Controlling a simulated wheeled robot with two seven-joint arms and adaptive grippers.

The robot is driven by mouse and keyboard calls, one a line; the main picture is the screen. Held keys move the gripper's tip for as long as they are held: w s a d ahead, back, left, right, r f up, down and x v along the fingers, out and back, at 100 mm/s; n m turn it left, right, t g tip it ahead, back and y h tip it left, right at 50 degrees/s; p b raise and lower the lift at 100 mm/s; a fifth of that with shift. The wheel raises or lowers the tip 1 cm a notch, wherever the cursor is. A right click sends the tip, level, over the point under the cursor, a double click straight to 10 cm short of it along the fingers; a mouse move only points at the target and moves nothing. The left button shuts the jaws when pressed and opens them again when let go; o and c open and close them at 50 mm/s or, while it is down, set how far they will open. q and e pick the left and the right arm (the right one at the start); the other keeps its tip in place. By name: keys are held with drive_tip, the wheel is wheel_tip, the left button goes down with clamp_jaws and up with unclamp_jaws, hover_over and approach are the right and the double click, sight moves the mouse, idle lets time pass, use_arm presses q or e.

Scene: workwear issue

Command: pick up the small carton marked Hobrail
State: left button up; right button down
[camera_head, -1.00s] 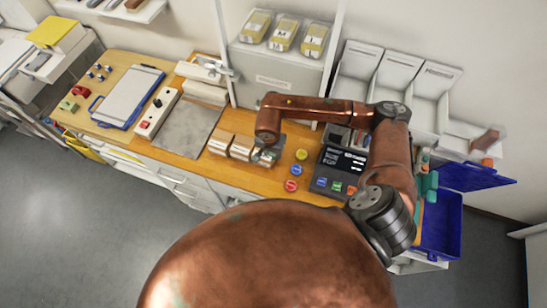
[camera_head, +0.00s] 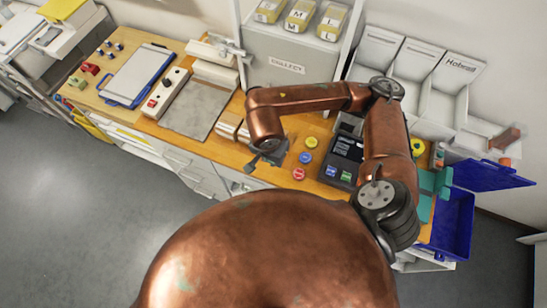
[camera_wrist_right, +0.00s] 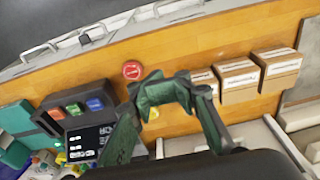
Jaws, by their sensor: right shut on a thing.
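Small brown cartons with white labels stand in a row on the wooden bench; in the head view one (camera_head: 229,125) shows beside my right arm. In the right wrist view I see one carton (camera_wrist_right: 279,72), a second (camera_wrist_right: 238,85) and part of a third (camera_wrist_right: 204,77) behind my finger. Their labels are too small to read. My right gripper (camera_head: 264,160) is near the bench's front edge, right of the cartons. In the wrist view its green fingers (camera_wrist_right: 166,92) are closed together; what they hold cannot be told apart from them. My left gripper is not in view.
A bin at the back right has a label reading Hobrail (camera_head: 461,64). Red (camera_head: 299,174), blue (camera_head: 305,157) and yellow (camera_head: 311,142) round pieces lie right of the gripper, before a dark device (camera_head: 343,160). A grey plate (camera_head: 198,112) lies left. A blue crate (camera_head: 452,225) is at right.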

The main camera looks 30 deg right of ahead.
drive_tip(key=c, duration=0.6)
unclamp_jaws()
drive_tip(key=shift+o, duration=0.2)
